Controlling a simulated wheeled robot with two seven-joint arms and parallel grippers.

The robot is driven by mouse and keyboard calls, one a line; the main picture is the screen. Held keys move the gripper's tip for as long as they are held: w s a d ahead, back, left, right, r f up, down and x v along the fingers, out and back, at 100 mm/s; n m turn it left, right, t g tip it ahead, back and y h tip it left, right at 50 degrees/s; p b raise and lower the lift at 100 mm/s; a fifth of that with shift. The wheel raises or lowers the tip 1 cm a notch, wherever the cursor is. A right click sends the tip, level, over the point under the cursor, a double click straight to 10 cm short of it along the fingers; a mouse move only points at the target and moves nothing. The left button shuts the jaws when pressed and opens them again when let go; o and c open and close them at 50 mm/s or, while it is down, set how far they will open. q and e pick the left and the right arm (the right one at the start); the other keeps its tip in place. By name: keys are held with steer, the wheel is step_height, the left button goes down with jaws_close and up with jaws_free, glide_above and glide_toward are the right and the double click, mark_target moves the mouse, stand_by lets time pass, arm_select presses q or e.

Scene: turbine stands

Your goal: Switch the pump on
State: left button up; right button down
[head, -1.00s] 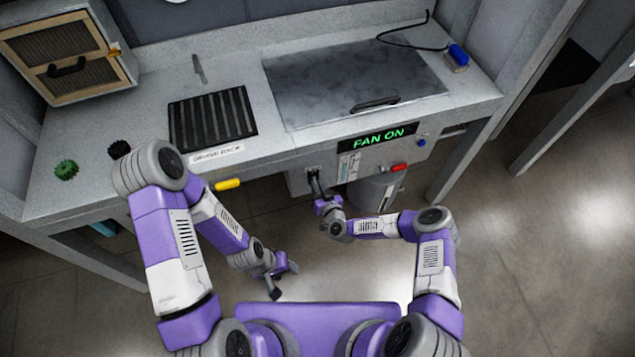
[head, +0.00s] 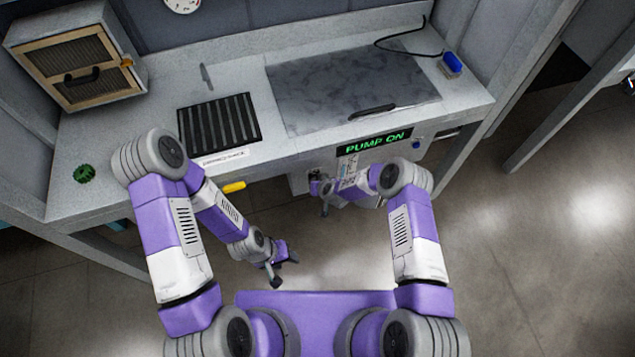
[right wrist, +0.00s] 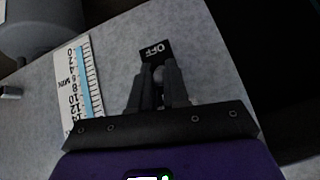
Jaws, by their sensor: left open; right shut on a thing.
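The green display (head: 374,142) on the bench front reads PUMP ON. My right gripper (head: 318,188) is at the panel under the bench, left of the display. In the right wrist view my right gripper (right wrist: 159,72) is shut on a small grey switch lever (right wrist: 158,74), mostly hidden between the fingers. A black label (right wrist: 156,50) reading OFF is just beyond the fingertips. My left gripper (head: 282,270) is open and empty, low in front of the bench.
A scale strip (right wrist: 84,85) is beside the switch. A yellow handle (head: 234,187) sticks out under the drying rack (head: 218,122). A marbled plate (head: 350,90) with a black handle lies on the bench. A blue item (head: 452,63) is at the back right.

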steer(key=shift+w+r, duration=0.3)
steer(key=shift+w, duration=0.05)
steer(key=c, duration=1.2)
jaws_free()
steer(key=shift+o, duration=0.4)
steer(key=shift+s+f, duration=0.1)
steer(key=shift+s, duration=0.05)
steer(key=p+v, duration=0.1)
steer(key=v, duration=0.6)
steer(key=shift+s+r+p, duration=0.2)
steer(key=shift+p, duration=0.15)
steer(key=s+d+r+m+g, duration=0.2)
steer(key=s+d+g, duration=0.1)
steer(key=s, duration=1)
steer(key=s+d+r+m+g, duration=0.2)
steer(key=s+d+r+g, duration=0.1)
steer(key=s, duration=1.1)
steer(key=shift+d+g+y, duration=0.3)
steer(key=shift+d+g, duration=0.2)
steer(key=shift+d, duration=0.4)
